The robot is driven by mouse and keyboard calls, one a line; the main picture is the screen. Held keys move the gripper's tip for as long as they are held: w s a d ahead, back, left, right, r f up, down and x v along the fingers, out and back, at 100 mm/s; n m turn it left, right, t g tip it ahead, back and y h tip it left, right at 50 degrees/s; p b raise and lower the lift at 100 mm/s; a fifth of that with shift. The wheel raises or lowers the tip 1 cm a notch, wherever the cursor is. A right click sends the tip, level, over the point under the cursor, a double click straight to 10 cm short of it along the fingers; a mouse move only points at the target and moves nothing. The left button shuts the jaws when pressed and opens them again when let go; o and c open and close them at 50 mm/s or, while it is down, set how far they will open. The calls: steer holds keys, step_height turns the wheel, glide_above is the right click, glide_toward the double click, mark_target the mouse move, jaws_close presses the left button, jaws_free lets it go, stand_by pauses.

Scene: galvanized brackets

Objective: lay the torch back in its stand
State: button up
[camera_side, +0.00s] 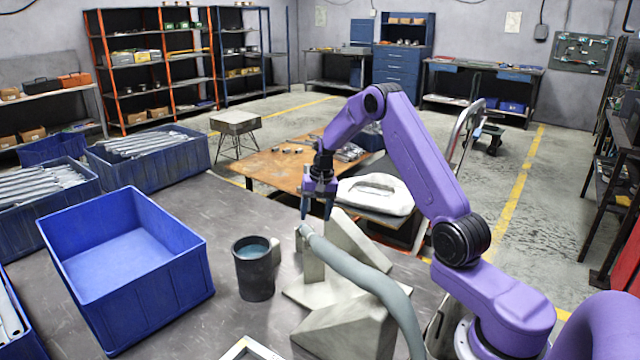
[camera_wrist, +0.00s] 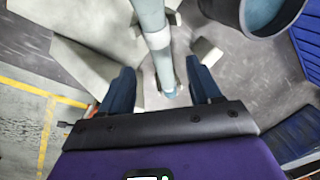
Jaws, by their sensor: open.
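The torch is a long grey-blue tube (camera_side: 350,268) that curves from the bottom right up to a narrow end below my gripper. The stand is a group of pale grey angular blocks (camera_side: 345,238) on the dark worktop, and the torch crosses over it. I cannot tell whether the torch is seated in it. My gripper (camera_side: 317,212) is open and points down just above the torch's end. In the wrist view the torch (camera_wrist: 154,30) runs down from the top edge to between the open fingers (camera_wrist: 160,70), with a gap on each side.
A dark cup with blue contents (camera_side: 255,270) stands left of the stand, with a small pale block (camera_side: 276,250) beside it. An empty blue bin (camera_side: 125,250) is further left. Bins of metal brackets (camera_side: 150,145) stand behind. A wooden table (camera_side: 270,165) lies beyond the worktop.

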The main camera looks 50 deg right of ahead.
step_height(320, 180, up, 10)
steer(key=s, duration=0.1)
steer(key=shift+d, duration=0.45)
steer(key=s+a+r+n, duration=0.1)
steer(key=s+a+n, duration=0.25)
steer(key=a, duration=0.45)
steer(key=s+a+r+n+g, duration=0.1)
steer(key=s+a+r+n, duration=0.15)
steer(key=s+a, duration=0.4)
steer(key=s+a+r+n, duration=0.1)
steer(key=s+a+n, duration=0.25)
steer(key=a, duration=0.65)
steer(key=s+a+f+n, duration=0.1)
steer(key=s+n, duration=1.1)
steer(key=s, duration=1.2)
steer(key=shift+s+a+f+h, duration=0.2)
steer(key=shift+a+f+h, duration=0.1)
steer(key=shift+f, duration=0.25)
